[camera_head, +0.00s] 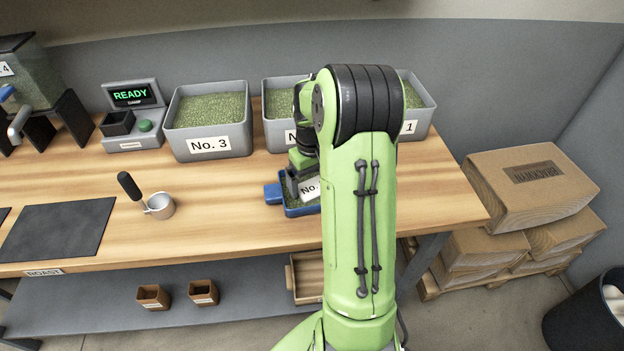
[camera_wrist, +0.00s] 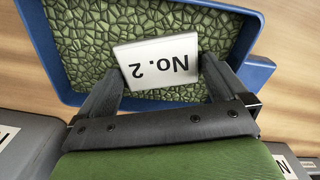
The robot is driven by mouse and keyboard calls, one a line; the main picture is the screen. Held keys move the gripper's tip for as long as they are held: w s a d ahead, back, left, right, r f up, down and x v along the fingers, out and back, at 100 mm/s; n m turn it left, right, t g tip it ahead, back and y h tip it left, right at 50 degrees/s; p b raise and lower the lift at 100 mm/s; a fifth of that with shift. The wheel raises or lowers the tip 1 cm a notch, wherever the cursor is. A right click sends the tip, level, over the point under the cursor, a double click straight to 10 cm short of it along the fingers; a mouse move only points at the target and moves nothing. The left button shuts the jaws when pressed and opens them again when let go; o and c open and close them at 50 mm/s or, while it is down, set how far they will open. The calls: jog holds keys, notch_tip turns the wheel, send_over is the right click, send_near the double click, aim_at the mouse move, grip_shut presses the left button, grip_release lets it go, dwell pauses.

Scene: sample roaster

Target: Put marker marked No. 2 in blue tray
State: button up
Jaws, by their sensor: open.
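The marker marked No. 2 (camera_wrist: 158,62) is a white plate with black lettering. In the wrist view it lies over the green beans in the blue tray (camera_wrist: 262,70). In the head view the marker (camera_head: 309,188) shows tilted above the tray (camera_head: 272,193), partly hidden by my arm. My gripper (camera_wrist: 155,75) is open, with one finger on each side of the marker. A small gap shows at the left finger; I cannot tell whether the right finger touches the marker.
A grey bin marked No. 3 (camera_head: 209,144) stands behind, with two more bins partly behind my arm. A small scoop cup (camera_head: 160,206) and a dark mat (camera_head: 58,232) are at left. The table between mat and tray is mostly clear.

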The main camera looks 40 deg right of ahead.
aim_at(312, 185)
jog(key=s+a+r+p, duration=0.1)
jog(key=a+r+p, duration=0.3)
jog(key=r, duration=1.2)
jog(key=s+a+r+n+t, duration=0.2)
jog(key=s+a+t, duration=0.3)
jog(key=s+a, duration=1.1)
jog(key=shift+a+r+t+b, duration=0.35)
jog(key=shift+a+r, duration=0.3)
jog(key=shift+a, duration=0.4)
